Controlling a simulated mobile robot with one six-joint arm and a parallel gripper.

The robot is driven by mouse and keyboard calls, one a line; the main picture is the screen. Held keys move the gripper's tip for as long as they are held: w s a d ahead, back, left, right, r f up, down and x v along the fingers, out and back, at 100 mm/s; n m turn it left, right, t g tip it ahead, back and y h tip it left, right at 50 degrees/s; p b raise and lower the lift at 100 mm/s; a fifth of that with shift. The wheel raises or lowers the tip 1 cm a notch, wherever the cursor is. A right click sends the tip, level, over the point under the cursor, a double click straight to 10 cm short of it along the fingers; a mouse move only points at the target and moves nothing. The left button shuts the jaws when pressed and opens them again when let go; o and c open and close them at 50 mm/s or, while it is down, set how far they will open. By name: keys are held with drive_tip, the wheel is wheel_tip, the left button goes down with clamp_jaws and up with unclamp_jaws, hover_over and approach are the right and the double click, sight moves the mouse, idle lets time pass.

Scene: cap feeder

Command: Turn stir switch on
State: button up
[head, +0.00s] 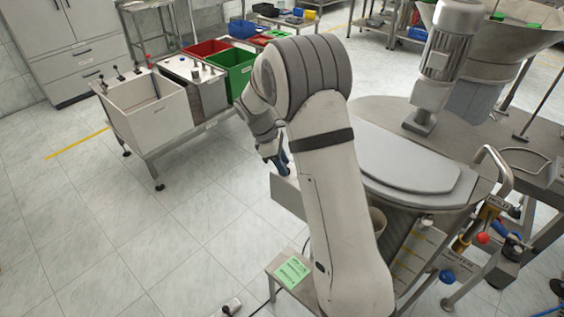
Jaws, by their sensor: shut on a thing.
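My gripper (275,161) is left of my arm, in front of the round vessel. It is partly hidden by my arm and is shut on a thin blue thing (284,159), whose shape is mostly hidden. A light grey panel (287,194) stands just below the gripper, partly behind my arm. I cannot make out a stir switch or its label; it may be hidden behind my arm. The vessel (425,207) has a grey lid (405,160) and a motor unit (448,50) above it.
A yellow-handled valve labelled HOLD (492,210), a red knob (483,238) and a WATER label (459,261) are at right. A low stand with a green note (293,269) is below. A cart with a white bin (150,112) stands at left. Floor between is clear.

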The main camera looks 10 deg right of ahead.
drive_tip(key=m, duration=0.2)
drive_tip(key=m+g, duration=0.1)
drive_tip(key=m, duration=0.1)
drive_tip(key=shift+w+g+y, duration=0.2)
drive_tip(key=shift+g+y, duration=0.1)
drive_tip(key=shift+y, duration=0.1)
drive_tip(key=m+g+y, duration=0.1)
drive_tip(key=m, duration=0.3)
drive_tip(key=shift+d+p, duration=0.15)
drive_tip(key=shift+p, duration=0.2)
drive_tip(key=m, duration=0.2)
drive_tip(key=m+y, duration=0.1)
drive_tip(key=m, duration=0.1)
drive_tip(key=shift+w+d+m+g+y, duration=0.1)
drive_tip(key=shift+m+g+y, duration=0.2)
drive_tip(key=shift+d+m+y, duration=0.1)
drive_tip(key=shift+m+y, duration=0.6)
drive_tip(key=shift+m, duration=1.1)
drive_tip(key=o, duration=1)
drive_tip(key=b+v, duration=0.1)
drive_tip(key=v, duration=0.6)
drive_tip(key=shift+w+r, duration=0.1)
drive_tip(key=shift+r, duration=0.25)
